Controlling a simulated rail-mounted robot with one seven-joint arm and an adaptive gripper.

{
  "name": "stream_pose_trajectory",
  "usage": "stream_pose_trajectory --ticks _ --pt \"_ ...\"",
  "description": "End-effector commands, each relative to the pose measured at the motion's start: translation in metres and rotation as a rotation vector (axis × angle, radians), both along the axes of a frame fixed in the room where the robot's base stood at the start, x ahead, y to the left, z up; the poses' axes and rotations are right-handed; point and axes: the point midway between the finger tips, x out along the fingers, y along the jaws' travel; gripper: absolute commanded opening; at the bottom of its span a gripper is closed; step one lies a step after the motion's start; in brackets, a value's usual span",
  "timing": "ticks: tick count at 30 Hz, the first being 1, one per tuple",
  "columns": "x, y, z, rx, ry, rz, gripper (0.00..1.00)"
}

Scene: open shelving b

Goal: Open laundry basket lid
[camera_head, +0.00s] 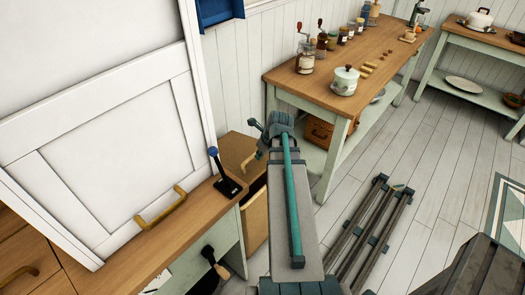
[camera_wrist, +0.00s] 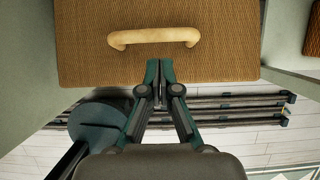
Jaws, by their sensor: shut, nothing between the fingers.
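The laundry basket (camera_head: 256,222) is a brown box beside the wooden counter in the head view, partly behind my arm. Its brown top, which looks like the lid (camera_head: 235,147), carries a pale curved handle (camera_head: 249,161). In the wrist view, a brown woven panel, apparently the lid (camera_wrist: 225,50), fills the top, with the tan handle (camera_wrist: 155,37) across it. My gripper (camera_wrist: 160,65) is shut and empty. Its fingertips show just below the handle in the picture, over the panel's near part, apart from the handle. I cannot tell their height above the panel.
A wooden counter (camera_head: 185,235) with a blue-knobbed lever (camera_head: 224,172) stands left of the basket. A table (camera_head: 305,85) with jars and a pot (camera_head: 345,80) stands behind. Pale walls flank the panel in the wrist view.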

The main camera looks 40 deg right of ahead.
Motion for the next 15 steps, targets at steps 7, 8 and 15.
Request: stream_pose_trajectory --ticks 7,8,15 --pt "0.014 0.002 -0.030 0.000 0.001 0.001 0.00" --pt "0.015 0.002 -0.032 0.001 0.000 0.000 0.00" --pt "0.018 0.002 -0.042 0.000 0.000 0.000 0.00"
